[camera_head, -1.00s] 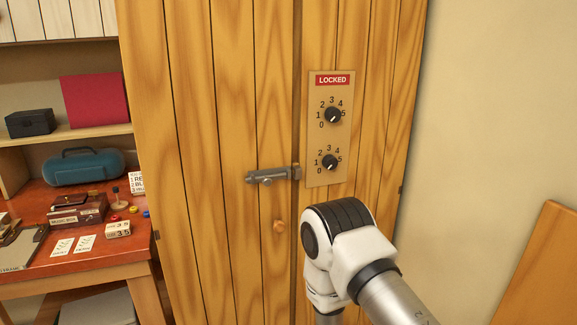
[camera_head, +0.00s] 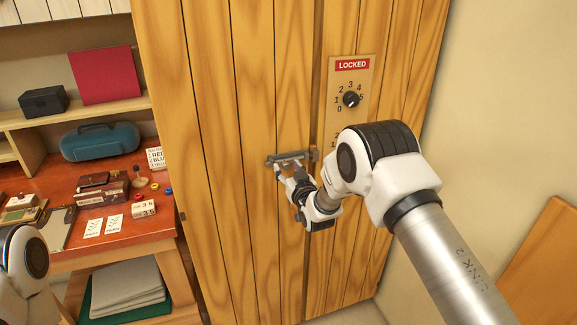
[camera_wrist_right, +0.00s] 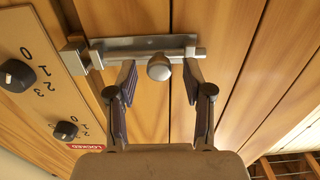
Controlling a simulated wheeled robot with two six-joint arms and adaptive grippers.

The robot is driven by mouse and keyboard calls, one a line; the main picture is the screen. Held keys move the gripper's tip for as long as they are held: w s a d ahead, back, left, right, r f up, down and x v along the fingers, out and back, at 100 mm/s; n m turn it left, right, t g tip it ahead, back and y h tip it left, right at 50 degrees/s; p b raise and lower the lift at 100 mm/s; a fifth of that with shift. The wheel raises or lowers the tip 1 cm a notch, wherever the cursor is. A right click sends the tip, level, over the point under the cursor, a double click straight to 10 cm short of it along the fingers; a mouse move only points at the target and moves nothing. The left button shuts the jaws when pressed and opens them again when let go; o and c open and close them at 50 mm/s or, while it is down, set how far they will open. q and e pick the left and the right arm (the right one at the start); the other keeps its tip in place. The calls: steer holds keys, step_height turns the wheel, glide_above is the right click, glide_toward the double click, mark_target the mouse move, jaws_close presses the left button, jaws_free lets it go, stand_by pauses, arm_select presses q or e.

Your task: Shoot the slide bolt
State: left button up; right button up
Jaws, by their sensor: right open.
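The grey metal slide bolt (camera_head: 289,157) is mounted on the wooden cabinet door at the seam, left of the dial panel. In the right wrist view the bolt (camera_wrist_right: 150,45) lies across the top, with its round knob (camera_wrist_right: 158,68) pointing towards the camera. The keeper bracket (camera_wrist_right: 75,56) is at its left end; I cannot tell how far the rod reaches into it. My right gripper (camera_head: 288,171) is at the bolt. In the wrist view its open fingers (camera_wrist_right: 159,82) stand on either side of the knob, with gaps to both. My left gripper is out of view.
A dial panel (camera_head: 361,68) marked LOCKED is right of the bolt; my right arm hides its lower part. A red worktable (camera_head: 100,225) with several small objects stands at the left, a shelf (camera_head: 70,110) above it. A wooden board (camera_head: 545,270) leans at the right.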

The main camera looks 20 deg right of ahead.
mark_target(300, 158)
steer(key=shift+s+r, duration=0.1)
steer(key=shift+s, duration=0.05)
jaws_close()
steer(key=d+b, duration=0.2)
steer(key=d, duration=0.3)
steer(key=shift+a, duration=0.15)
steer(key=shift+c, duration=1.7)
jaws_free()
steer(key=o, duration=0.3)
steer(key=shift+o, duration=0.2)
steer(key=shift+d, duration=0.3)
